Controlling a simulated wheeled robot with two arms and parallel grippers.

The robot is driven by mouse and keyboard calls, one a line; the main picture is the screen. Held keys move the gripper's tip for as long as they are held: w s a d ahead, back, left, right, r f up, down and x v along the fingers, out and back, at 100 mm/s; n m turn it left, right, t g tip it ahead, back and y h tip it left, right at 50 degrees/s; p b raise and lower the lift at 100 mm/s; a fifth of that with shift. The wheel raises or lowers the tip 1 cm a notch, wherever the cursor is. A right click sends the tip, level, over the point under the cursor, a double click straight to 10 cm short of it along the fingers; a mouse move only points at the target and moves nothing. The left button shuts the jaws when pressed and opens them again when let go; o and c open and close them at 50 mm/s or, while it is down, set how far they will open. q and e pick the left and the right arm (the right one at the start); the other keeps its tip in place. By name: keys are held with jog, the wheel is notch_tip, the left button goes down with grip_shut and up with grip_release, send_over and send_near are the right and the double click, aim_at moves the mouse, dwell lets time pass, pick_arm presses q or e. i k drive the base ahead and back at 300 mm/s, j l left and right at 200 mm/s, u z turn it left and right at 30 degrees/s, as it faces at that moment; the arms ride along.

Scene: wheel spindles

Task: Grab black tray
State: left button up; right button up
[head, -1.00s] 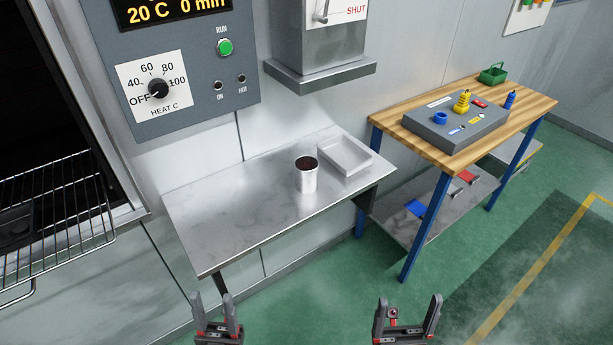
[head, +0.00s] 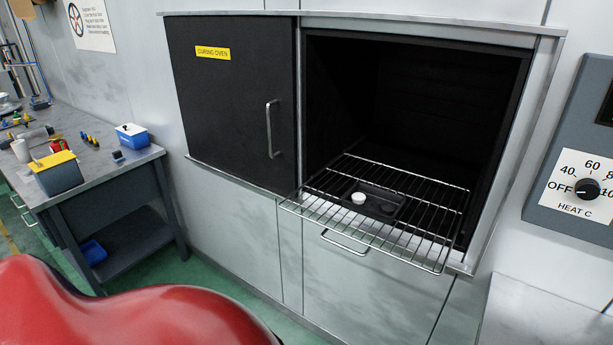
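The black tray (head: 386,191) sits on the wire rack (head: 330,208) at the mouth of the open curing oven in the head view. It is small and dark, hard to pick out against the black oven inside. A white round piece (head: 358,198) lies in its left part, and a darker round shape (head: 387,209) shows at its right. Neither of my grippers is in view.
The rack sticks out past the oven front. The oven door (head: 233,105) stands left of the opening. A workbench (head: 110,168) with several items is at far left. A control panel (head: 580,170) is at right. My red body fills the lower left.

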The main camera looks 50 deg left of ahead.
aim_at(375, 197)
jog(key=k+j+u, duration=0.1)
jog(key=u, duration=0.95)
jog(key=k+j, duration=0.05)
